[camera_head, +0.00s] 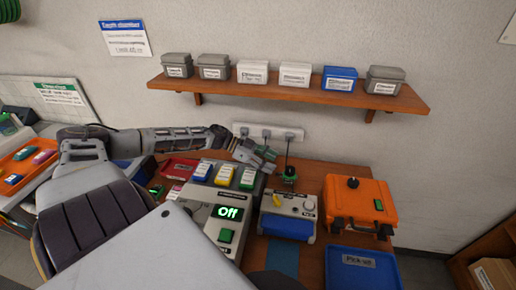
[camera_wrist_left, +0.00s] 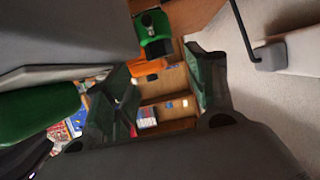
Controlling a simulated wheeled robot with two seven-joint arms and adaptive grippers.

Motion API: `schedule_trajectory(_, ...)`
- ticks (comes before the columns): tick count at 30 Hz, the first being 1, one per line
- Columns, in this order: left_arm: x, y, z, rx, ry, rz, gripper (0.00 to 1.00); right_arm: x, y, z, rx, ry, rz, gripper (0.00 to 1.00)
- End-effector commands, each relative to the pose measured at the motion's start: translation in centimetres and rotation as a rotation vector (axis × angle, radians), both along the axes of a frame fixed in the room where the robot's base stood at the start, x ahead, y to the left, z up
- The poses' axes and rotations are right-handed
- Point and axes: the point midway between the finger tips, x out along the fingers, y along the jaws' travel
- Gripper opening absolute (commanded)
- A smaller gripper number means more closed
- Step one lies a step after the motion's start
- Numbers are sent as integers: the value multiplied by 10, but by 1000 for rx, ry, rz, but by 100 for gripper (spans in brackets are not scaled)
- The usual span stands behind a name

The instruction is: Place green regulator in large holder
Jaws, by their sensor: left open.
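A green block with a black knob (camera_head: 289,176) stands upright at the back of the bench. It may be the green regulator, and a similar green piece with a black top (camera_wrist_left: 153,35) shows in the left wrist view. My left gripper (camera_head: 254,153) is open in the head view, just left of and behind this block, apart from it. Its two fingers (camera_wrist_left: 165,95) are spread in the left wrist view with nothing between them. I cannot tell which fixture is the large holder. My right gripper is not in view.
A blue-and-white device (camera_head: 290,205), an orange case (camera_head: 360,205) and a blue "Pick-up" tray (camera_head: 362,272) are to the right. A wall socket strip (camera_head: 268,132) is behind.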

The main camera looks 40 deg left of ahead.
Motion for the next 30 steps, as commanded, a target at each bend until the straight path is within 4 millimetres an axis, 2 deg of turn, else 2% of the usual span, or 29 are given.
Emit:
schedule_trajectory(11,-11,17,8,2,2,0,56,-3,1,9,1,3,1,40)
schedule_trajectory(21,-20,32,16,0,4,0,56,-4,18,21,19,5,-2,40)
schedule_trajectory(30,-23,38,19,0,1,0,56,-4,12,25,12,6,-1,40)
